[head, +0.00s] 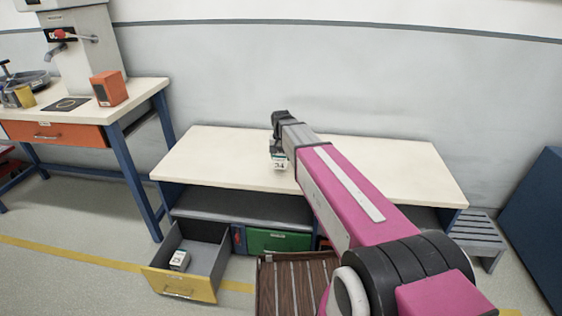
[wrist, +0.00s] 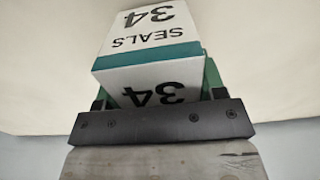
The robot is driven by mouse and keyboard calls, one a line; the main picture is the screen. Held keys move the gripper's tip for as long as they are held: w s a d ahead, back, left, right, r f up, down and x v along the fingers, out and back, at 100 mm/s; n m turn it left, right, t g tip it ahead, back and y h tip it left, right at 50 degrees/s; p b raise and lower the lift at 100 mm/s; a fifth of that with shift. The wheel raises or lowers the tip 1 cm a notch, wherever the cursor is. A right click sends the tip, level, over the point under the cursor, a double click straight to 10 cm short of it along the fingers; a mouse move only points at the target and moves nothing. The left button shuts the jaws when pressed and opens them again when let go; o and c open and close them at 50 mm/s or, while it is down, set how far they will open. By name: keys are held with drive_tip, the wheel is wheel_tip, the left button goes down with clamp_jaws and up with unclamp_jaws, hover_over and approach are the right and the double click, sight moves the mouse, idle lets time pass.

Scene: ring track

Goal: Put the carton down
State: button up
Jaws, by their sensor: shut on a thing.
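The carton (wrist: 150,50) is white with a teal band and reads "SEALS 34" in the wrist view. In the head view the carton (head: 279,163) shows its "34" face below my gripper (head: 279,150). My gripper is shut on it, with the gripper (wrist: 155,100) on both sides of the carton in the wrist view. The carton is over the pale top of the low workbench (head: 210,150), near its middle. I cannot tell whether its underside touches the top. My arm hides part of the bench to the right.
The visible benchtop is clear on both sides of my arm. An open yellow-fronted drawer (head: 180,288) below at left holds another small carton (head: 180,260). A slatted brown wooden surface (head: 290,285) lies in front. A taller table (head: 140,88) at left carries an orange box (head: 109,89).

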drive_tip(key=shift+f, duration=1.35)
drive_tip(key=shift+f, duration=0.15)
drive_tip(key=o, duration=1)
wheel_tip(320, 180, up, 12)
drive_tip(key=shift+r, duration=0.2)
